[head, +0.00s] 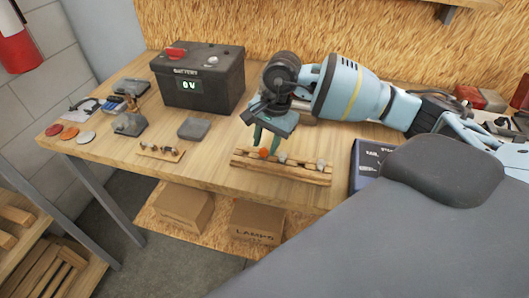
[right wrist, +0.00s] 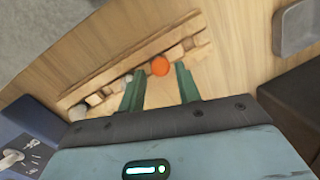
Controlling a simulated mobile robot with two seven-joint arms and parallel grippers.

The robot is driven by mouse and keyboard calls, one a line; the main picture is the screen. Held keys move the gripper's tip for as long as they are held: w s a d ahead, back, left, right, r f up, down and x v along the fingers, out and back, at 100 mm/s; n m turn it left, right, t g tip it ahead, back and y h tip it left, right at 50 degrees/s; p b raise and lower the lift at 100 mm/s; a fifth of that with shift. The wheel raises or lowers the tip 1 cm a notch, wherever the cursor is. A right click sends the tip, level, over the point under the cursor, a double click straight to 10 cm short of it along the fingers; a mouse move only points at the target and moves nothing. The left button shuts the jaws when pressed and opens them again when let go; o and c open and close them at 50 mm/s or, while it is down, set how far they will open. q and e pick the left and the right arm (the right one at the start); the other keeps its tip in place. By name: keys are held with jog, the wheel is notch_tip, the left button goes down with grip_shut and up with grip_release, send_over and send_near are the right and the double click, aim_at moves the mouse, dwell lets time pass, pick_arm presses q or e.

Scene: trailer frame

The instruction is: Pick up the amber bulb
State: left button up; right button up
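The amber bulb (head: 263,153) is a small orange ball in a wooden rack (head: 295,175) at the front of the bench. Pale bulbs (head: 282,158) sit beside it in the same rack. My right gripper (head: 266,146) points down just above and behind the amber bulb. In the right wrist view the amber bulb (right wrist: 160,66) lies beyond the fingertips, between their lines. The two green fingers (right wrist: 158,82) are apart with nothing between them. My left gripper is not seen in either view.
A black battery (head: 203,80) reading 0V stands behind to the left. A small wooden strip (head: 160,153) and a grey block (head: 194,129) lie left of the rack. A blue box (head: 366,165) stands close to its right. Bare bench lies between the strip and the rack.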

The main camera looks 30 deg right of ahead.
jog(key=shift+w+a+f, duration=0.1)
jog(key=shift+a+f, duration=0.1)
jog(key=shift+f, duration=0.8)
jog(key=c, duration=0.5)
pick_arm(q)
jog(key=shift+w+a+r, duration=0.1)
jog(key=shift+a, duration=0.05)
pick_arm(e)
jog(key=shift+o, duration=0.2)
jog(key=shift+r, duration=0.1)
jog(key=shift+r, duration=0.4)
notch_tip(320, 180, up, 2)
jog(key=shift+r+b, duration=0.2)
jog(key=shift+b, duration=0.1)
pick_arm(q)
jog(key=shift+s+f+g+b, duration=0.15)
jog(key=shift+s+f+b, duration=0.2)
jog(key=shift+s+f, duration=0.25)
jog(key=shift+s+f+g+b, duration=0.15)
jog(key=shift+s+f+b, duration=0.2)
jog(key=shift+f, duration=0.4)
pick_arm(e)
jog(key=s+r, duration=0.1)
jog(key=s, duration=1.5)
jog(key=shift+r, duration=0.3)
jog(key=shift+a, duration=0.1)
